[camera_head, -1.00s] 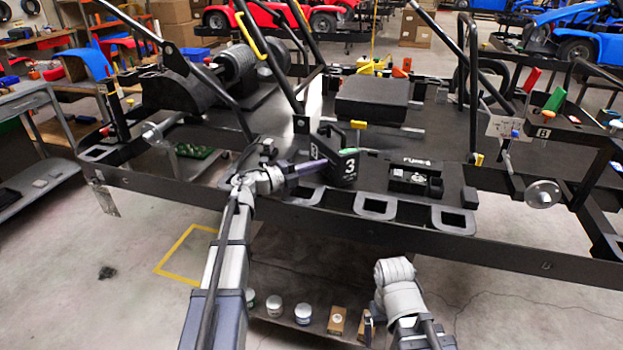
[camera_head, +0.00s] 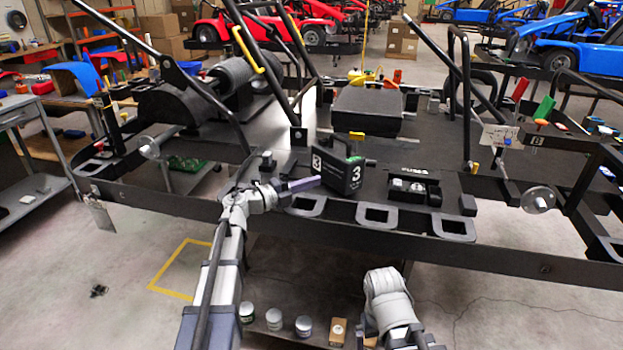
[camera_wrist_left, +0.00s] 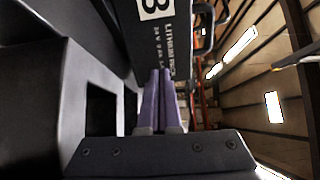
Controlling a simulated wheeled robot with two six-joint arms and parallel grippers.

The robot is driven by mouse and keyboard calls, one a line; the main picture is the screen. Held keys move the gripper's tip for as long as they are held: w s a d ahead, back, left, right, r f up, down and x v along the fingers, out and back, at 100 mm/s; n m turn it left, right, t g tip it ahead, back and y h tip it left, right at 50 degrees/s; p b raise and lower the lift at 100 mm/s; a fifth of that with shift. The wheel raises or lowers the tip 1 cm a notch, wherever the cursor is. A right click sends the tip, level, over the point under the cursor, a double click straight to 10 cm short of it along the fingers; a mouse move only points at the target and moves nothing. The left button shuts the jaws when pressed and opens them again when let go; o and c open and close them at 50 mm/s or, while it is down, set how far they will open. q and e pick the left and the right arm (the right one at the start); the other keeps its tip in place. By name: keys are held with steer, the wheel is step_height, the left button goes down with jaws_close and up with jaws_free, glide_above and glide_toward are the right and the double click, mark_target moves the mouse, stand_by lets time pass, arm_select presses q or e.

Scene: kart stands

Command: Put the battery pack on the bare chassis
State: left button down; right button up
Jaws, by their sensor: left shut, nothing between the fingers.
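The battery pack (camera_head: 341,172) is a black box with a white 3 on two faces and a carry handle on top. My left gripper (camera_head: 317,181) has purple fingers, shut and empty, pointing at the pack's lower left. The fingers also show in the left wrist view (camera_wrist_left: 160,98); I cannot tell whether they touch the pack. My right arm shows at the bottom, but its fingers do not.
A fuse box (camera_head: 414,187) sits on the chassis right of the pack. A flat black box (camera_head: 368,110) lies behind it. Sloping black bars rise at left and right. A brake disc (camera_head: 538,199) is at the right. Jars and a small box stand below the front rail.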

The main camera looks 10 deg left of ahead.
arm_select(q)
steer(key=shift+s+a, duration=0.2)
steer(key=shift+s, duration=0.2)
steer(key=v, duration=0.7)
steer(key=shift+a, duration=0.2)
